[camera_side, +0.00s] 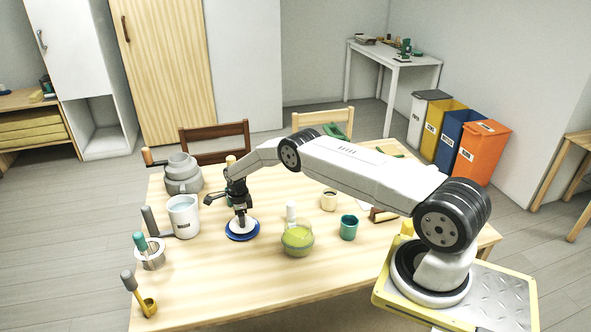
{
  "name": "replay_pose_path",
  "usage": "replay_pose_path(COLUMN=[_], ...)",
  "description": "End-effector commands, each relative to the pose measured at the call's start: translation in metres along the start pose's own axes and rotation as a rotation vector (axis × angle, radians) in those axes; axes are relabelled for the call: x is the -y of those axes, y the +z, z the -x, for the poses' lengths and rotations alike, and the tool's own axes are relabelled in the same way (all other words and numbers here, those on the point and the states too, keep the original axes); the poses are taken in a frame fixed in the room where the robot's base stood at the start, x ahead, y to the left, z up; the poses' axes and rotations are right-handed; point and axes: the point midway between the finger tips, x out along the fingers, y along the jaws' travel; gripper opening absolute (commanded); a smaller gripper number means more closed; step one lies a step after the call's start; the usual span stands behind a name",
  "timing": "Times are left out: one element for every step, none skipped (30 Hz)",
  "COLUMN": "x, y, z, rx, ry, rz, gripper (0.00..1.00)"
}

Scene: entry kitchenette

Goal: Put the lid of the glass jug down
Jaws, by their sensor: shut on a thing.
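My gripper (240,211) points straight down at the left-centre of the wooden table. It is shut on a pale round piece (235,228), which looks like the lid. This piece is right over a dark blue round plate or mat (230,237); I cannot tell whether it rests on it or hangs just above. The fingers hide the top of the lid. The glass jug (298,242), with yellow-green contents, stands to the right of my gripper, apart from it. A narrow white upright thing (291,211) shows just behind the jug.
A metal pot with utensils (151,256) and a yellow ladle (148,307) are at front left. A teal cup (348,228) and a cream cup (328,201) stand right. The front middle of the table is clear.

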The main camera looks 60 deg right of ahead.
Motion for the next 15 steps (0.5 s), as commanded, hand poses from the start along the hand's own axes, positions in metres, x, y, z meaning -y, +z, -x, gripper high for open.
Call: replay_pose_path(x=[0.0003, 0.0003, 0.0002, 0.0002, 0.0002, 0.0003, 0.0003, 0.0004, 0.0003, 0.0003, 0.0003, 0.0003, 0.0003, 0.0003, 0.0002], y=[0.0001, 0.0001, 0.0001, 0.0001, 0.0001, 0.0001, 0.0001, 0.0002, 0.0002, 0.0001, 0.0001, 0.0001, 0.0001, 0.0001, 0.0001], z=[0.0005, 0.0005, 0.0003, -0.0001, -0.0007, -0.0016, -0.0022, -0.0028, -0.0030, -0.0028, -0.0028, -0.0028, -0.0028, -0.0028, -0.0028], rx=[0.000, 0.000, 0.000, 0.000, 0.000, 0.000, 0.000, 0.000, 0.000, 0.000, 0.000, 0.000, 0.000, 0.000, 0.000], ry=[-0.001, -0.001, -0.001, -0.001, 0.000, -0.001, -0.001, -0.001, -0.001, -0.001, -0.001, -0.001, -0.001, -0.001, 0.000], rz=[0.000, 0.000, 0.000, 0.000, 0.000, 0.000, 0.000, 0.000, 0.000, 0.000, 0.000, 0.000, 0.000, 0.000, 0.000], gripper=[0.00, 0.00, 0.00, 0.00, 0.00, 0.00, 0.00, 0.00, 0.59, 0.68, 0.78, 0.88, 0.88, 0.88, 0.88])
